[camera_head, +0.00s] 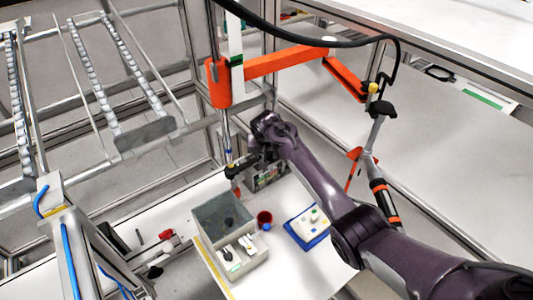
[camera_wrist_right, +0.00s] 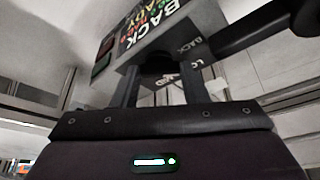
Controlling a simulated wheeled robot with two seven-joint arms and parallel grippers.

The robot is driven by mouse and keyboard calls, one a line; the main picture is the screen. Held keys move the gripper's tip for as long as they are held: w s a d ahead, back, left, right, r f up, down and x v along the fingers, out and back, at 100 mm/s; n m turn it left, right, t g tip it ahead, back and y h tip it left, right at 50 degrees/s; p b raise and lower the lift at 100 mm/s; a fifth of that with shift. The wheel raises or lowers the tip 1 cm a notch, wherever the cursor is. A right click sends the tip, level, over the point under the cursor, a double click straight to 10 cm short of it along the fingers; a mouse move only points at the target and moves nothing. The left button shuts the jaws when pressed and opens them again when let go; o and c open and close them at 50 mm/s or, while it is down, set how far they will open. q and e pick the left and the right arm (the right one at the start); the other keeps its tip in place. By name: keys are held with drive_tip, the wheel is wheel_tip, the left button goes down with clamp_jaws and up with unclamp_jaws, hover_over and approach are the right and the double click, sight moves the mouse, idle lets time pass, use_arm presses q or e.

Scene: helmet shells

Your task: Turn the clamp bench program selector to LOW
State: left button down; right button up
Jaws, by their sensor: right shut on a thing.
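The clamp bench control box (camera_wrist_right: 190,22) fills the top of the right wrist view, with coloured lettering that includes BACK. It also shows in the head view (camera_head: 270,181), partly behind my right gripper. My right gripper (camera_wrist_right: 163,80) is shut on the dark program selector (camera_wrist_right: 158,67) under the box's near edge. A small label (camera_wrist_right: 197,64) beside the right finger seems to begin with LO; another label between the fingers is partly hidden. The selector's exact pointing is hidden by the fingers. My left gripper is not in view.
A dark bar (camera_wrist_right: 250,32) sticks out beside the box. An orange jointed arm (camera_head: 285,62) with a hanging tool stands behind. A grey bin (camera_head: 225,215), red cup (camera_head: 264,217) and blue-edged tray (camera_head: 308,227) stand on the white bench in front.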

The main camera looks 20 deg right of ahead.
drive_tip(key=m, duration=0.1)
drive_tip(key=m+h, duration=0.1)
drive_tip(key=m, duration=0.1)
drive_tip(key=shift+w+a+f+b, duration=0.1)
drive_tip(key=shift+a+b, duration=0.1)
drive_tip(key=shift+b, duration=0.2)
drive_tip(key=shift+w+a+m+g+h+b, duration=0.1)
drive_tip(key=shift+m+g+h+b, duration=0.6)
drive_tip(key=shift+m, duration=1)
drive_tip(key=o, duration=1)
